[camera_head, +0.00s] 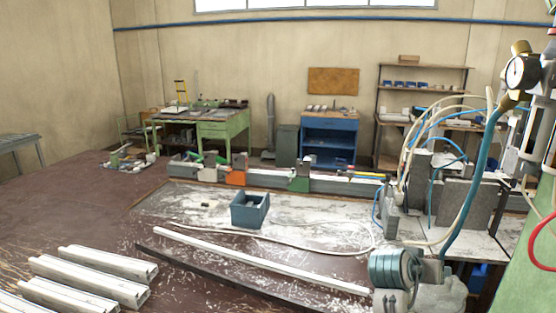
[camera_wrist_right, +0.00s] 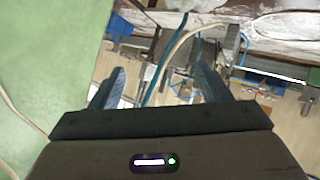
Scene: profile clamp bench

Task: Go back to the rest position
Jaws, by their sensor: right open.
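My right gripper (camera_wrist_right: 160,86) shows in the right wrist view, its two blue-grey fingers spread wide apart. I see nothing held between the fingers. Behind them, hoses and bench hardware show some way off, with a green surface at the left. Neither of my grippers shows in the head view, and my left gripper is in no view.
A workbench carries a blue-grey bin (camera_head: 250,211), a long white profile (camera_head: 262,262) and a clamp station with hoses (camera_head: 452,205) at the right. Several white profiles (camera_head: 90,280) lie at the lower left. A green panel (camera_head: 530,262) stands at the right edge.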

